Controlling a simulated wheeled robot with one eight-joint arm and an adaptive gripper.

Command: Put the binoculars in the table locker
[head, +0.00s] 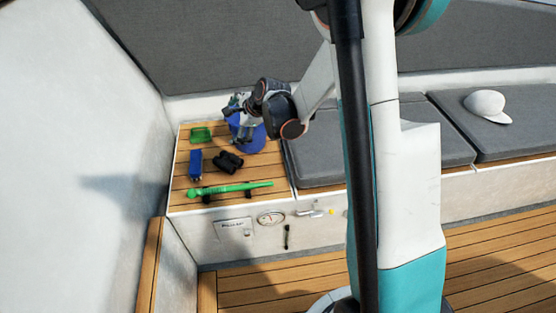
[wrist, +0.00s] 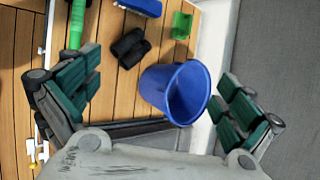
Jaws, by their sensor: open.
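The black binoculars (head: 228,162) lie on the slatted wooden top (head: 272,172) at the left in the head view. They also show in the wrist view (wrist: 130,47), up and left of the blue bucket. My gripper (head: 243,128) is above the back right of this top, over the bucket, pointing down. In the wrist view its fingers (wrist: 158,85) are wide apart, with the bucket between and below them and nothing held. I cannot tell which part is the table locker; no open locker shows.
A blue bucket (head: 255,144) stands beside the binoculars. A blue box (head: 195,163), a green item (head: 201,134) and a long green tool (head: 230,189) lie around them. Grey cushions (head: 420,130) with a white cap (head: 487,106) are at right. The front panel has a gauge (head: 271,218).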

